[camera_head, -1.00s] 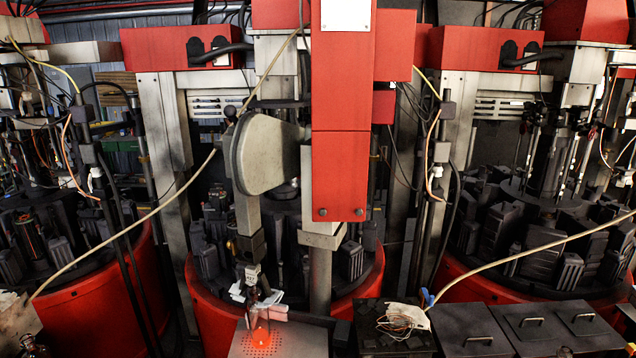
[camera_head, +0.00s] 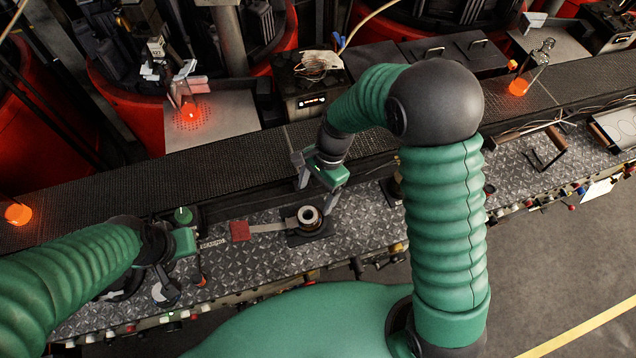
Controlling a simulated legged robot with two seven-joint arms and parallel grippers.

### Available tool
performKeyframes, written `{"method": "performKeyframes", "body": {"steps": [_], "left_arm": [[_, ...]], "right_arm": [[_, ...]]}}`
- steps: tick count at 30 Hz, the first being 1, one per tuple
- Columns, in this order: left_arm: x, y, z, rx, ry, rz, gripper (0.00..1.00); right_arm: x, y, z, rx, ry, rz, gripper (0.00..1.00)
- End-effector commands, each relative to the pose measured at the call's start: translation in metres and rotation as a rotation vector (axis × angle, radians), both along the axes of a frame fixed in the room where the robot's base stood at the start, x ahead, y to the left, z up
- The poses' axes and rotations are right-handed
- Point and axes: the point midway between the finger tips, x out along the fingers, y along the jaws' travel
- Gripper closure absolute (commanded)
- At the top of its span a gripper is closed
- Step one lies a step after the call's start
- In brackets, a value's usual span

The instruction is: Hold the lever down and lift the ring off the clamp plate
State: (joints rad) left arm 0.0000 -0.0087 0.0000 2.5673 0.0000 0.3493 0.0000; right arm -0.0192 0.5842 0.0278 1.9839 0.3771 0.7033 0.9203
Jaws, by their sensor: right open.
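A pale metal ring (camera_head: 309,216) sits on the dark clamp plate (camera_head: 327,233) on the patterned metal bench. A flat grey lever (camera_head: 268,227) with a red end pad (camera_head: 240,231) reaches left from the plate. My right gripper (camera_head: 316,193) is open and empty, above and just behind the ring, apart from it. My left gripper (camera_head: 183,281) is low over the bench, left of the red pad and apart from it; its finger gap is not clear.
A green button (camera_head: 183,215) stands behind the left gripper. A brown-handled frame (camera_head: 547,150) lies on the bench at the right. A dark raised ledge (camera_head: 245,160) runs behind the bench. Red machines stand beyond. Knobs line the front edge.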

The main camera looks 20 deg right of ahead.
Motion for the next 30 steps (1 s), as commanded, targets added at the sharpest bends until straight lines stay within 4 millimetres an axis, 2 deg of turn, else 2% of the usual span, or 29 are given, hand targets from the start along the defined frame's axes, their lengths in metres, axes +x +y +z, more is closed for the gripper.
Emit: {"method": "performKeyframes", "body": {"steps": [6,12,23,30], "left_arm": [[0.002,0.000,-0.001,0.000,0.002,0.000,1.00],[0.001,0.000,0.000,0.000,0.001,0.000,1.00],[0.001,0.000,-0.001,0.000,0.001,0.000,1.00],[0.001,0.000,-0.001,0.000,0.001,0.000,1.00]], "right_arm": [[-0.005,0.013,-0.052,0.000,0.006,0.003,0.22],[-0.008,0.021,-0.082,-0.001,0.001,0.002,0.22],[-0.008,0.022,-0.090,-0.002,-0.002,0.003,0.22],[-0.008,0.022,-0.090,-0.001,-0.002,0.004,0.53]]}}
